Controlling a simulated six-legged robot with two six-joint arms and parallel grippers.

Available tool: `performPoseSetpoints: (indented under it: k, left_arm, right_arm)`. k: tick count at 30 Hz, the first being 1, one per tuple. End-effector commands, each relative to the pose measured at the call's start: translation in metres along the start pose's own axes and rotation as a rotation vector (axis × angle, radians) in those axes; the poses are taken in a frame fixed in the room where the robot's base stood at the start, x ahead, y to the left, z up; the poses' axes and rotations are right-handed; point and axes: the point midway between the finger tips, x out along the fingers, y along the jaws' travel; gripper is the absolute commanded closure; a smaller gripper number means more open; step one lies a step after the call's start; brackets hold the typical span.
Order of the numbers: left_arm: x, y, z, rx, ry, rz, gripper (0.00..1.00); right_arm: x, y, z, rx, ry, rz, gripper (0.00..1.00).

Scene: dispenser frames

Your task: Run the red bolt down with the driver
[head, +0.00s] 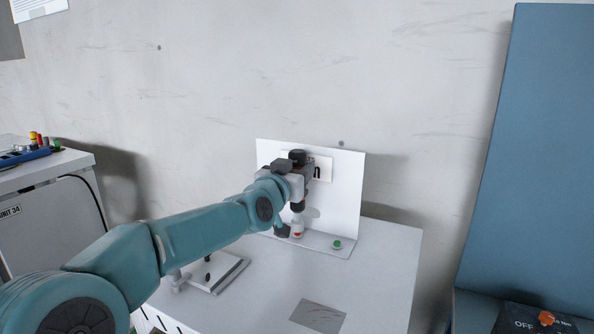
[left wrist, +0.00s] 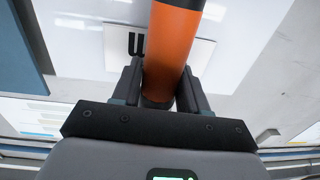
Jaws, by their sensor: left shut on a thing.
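My left gripper (head: 296,183) is shut on the driver. In the left wrist view the driver (left wrist: 173,50) is a thick orange cylinder with a dark end, held between the two fingers (left wrist: 160,88). In the head view its dark lower part (head: 298,207) points down, roughly upright, over a white piece at the foot of a white upright panel. A small red spot, likely the red bolt (head: 297,234), shows there. The arm and driver partly hide this spot, and I cannot tell whether the tip touches it. My right gripper is not in view.
The white panel (head: 345,190) stands on a light bench top (head: 385,255). A green-topped bolt or button (head: 337,244) sits to the right on its base. A small plate stand (head: 228,275) and a grey patch (head: 318,315) lie nearer. A blue panel (head: 530,150) rises at the right.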

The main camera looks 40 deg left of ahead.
Motion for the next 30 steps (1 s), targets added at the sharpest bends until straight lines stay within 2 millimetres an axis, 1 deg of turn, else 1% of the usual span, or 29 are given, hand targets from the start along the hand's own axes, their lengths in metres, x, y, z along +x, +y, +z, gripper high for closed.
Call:
performPoseSetpoints:
  k: [4, 30]
  left_arm:
    - [0.0, 0.0, -0.001, 0.0, 0.004, -0.001, 0.99]
    - [0.0, 0.0, 0.009, 0.0, 0.004, -0.001, 0.99]
  right_arm:
    - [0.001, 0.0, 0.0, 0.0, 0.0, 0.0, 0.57]
    - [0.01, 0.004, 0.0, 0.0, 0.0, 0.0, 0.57]
